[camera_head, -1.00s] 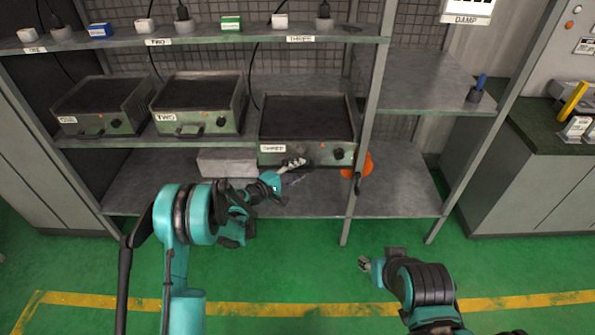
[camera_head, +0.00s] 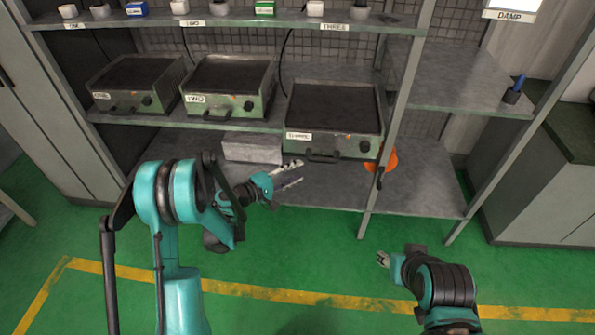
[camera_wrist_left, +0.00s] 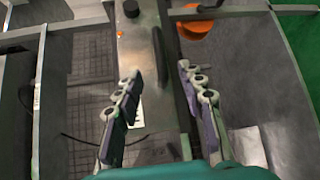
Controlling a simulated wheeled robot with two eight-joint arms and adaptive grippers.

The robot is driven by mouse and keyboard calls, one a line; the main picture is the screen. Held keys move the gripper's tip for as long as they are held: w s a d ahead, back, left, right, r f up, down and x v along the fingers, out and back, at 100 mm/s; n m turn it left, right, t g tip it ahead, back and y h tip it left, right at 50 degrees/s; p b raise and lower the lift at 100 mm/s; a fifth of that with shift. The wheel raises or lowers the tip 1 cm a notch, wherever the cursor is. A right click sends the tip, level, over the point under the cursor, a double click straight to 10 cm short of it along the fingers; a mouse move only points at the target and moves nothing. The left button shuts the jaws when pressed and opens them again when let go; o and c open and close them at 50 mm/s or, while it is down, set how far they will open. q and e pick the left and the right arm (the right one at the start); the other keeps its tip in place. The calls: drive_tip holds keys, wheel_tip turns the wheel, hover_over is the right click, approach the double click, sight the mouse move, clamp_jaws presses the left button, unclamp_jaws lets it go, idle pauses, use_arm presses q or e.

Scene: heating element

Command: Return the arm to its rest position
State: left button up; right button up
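My left gripper (camera_head: 291,173) is in front of the shelf rack, below and left of the front of the heating unit labelled THREE (camera_head: 333,122). Its two fingers are spread with nothing between them; they also show apart in the left wrist view (camera_wrist_left: 160,110). My left arm (camera_head: 180,240) comes up from the bottom left and bends toward the shelf. My right gripper (camera_head: 382,259) is low over the green floor, well clear of the rack; it is too small to tell its finger gap.
Heating units one (camera_head: 135,84) and TWO (camera_head: 228,87) stand on the middle shelf. A grey block (camera_head: 252,148) and an orange object (camera_head: 381,160) are at the lower shelf. A rack post (camera_head: 390,140) stands right of unit THREE. The green floor (camera_head: 300,250) in front is open.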

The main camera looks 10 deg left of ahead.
idle(0.3)
use_arm(q)
drive_tip(key=s+d+r+m+g+y, duration=0.1)
drive_tip(key=s+r+m+g+y, duration=0.15)
drive_tip(key=s+r, duration=0.35)
drive_tip(key=s+a+r+m+g+y, duration=0.1)
drive_tip(key=s+a+m+y, duration=0.3)
drive_tip(key=s, duration=0.8)
drive_tip(key=s+a+r+m+y, duration=0.1)
drive_tip(key=s+a+m+y, duration=0.3)
drive_tip(key=s, duration=0.9)
drive_tip(key=shift+s+a+r+g+y, duration=0.25)
drive_tip(key=shift+a+r+g+y, duration=0.15)
drive_tip(key=shift+a+y, duration=0.4)
drive_tip(key=shift+a, duration=0.15)
